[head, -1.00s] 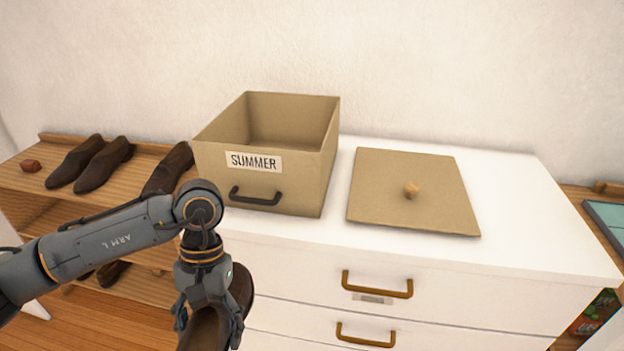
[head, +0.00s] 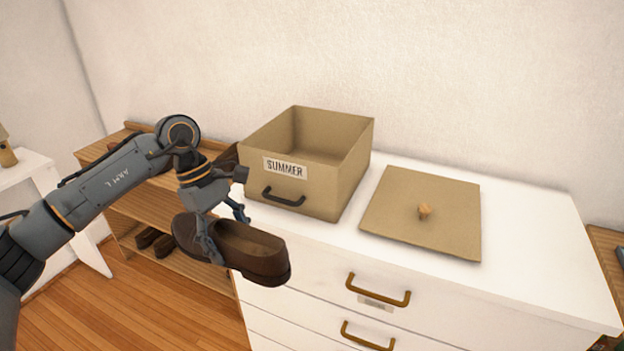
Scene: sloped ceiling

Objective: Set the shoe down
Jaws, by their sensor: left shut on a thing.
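A brown leather shoe (head: 262,264) is held in my left gripper (head: 226,236), which is shut on it. My right gripper is out of view.
An open, empty-looking tan box (head: 345,198) labelled SUMMER stands on the dresser. Its flat lid (head: 440,205) with a wooden knob lies to the right. A wooden shoe rack (head: 130,206) stands left, holding shoes (head: 155,241) low down, partly hidden by my arm. Bare white top remains around the lid.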

